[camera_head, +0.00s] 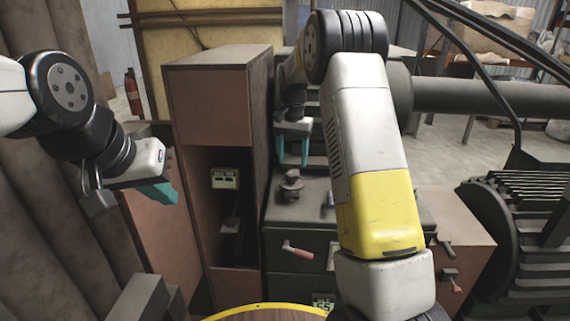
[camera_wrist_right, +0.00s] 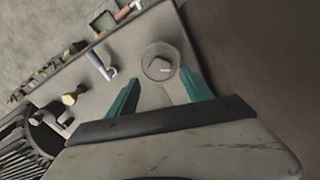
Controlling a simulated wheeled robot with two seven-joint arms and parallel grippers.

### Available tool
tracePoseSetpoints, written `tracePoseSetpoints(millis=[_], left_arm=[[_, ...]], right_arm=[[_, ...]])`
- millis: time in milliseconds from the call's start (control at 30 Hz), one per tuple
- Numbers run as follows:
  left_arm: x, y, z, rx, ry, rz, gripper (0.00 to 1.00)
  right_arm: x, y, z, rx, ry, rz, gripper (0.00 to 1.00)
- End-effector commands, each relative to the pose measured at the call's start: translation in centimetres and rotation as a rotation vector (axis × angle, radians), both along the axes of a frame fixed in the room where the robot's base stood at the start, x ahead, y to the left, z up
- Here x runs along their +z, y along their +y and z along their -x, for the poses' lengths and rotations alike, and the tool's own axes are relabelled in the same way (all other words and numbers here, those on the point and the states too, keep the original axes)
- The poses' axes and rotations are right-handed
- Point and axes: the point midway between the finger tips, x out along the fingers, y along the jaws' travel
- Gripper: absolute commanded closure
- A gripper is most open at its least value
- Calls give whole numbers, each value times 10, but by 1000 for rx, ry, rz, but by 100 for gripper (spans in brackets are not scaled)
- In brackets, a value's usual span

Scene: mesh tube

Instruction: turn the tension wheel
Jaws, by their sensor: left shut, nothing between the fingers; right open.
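A dark round knob-like wheel (camera_head: 291,183), which I take for the tension wheel, stands on the top of a grey metal cabinet (camera_head: 300,215). In the right wrist view the wheel (camera_wrist_right: 160,62) is a pale disc with a small light mark at its centre. My right gripper (camera_head: 293,162) points down above the wheel, teal fingers apart. In the wrist view its fingertips (camera_wrist_right: 160,80) lie either side of the wheel's near edge; I cannot tell whether they touch. My left gripper (camera_head: 160,192) is shut and empty at the left, far from the wheel.
A tall brown cabinet (camera_head: 208,105) with an open recess stands left of the wheel. A red-handled crank (camera_head: 298,250) is on the grey cabinet's front. A ribbed dark drum (camera_head: 520,230) is at the right. Small levers (camera_wrist_right: 100,65) stand on the same top.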

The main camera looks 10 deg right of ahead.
Motion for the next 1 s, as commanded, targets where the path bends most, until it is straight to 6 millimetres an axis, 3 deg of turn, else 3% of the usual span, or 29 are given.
tracePoseSetpoints(millis=[200, 667, 833, 1000], left_arm=[[0, 0, 0, 0, 0, 0, 100], [0, 0, 0, 0, 0, 0, 100], [0, 0, 0, 0, 0, 0, 100], [0, 0, 0, 0, 0, 0, 100]], right_arm=[[26, 0, 0, 0, -2, 0, 41], [37, -2, 5, 7, -10, -8, 41], [75, -9, 39, 52, -72, -55, 41], [117, -15, 98, 136, -169, -106, 41]])
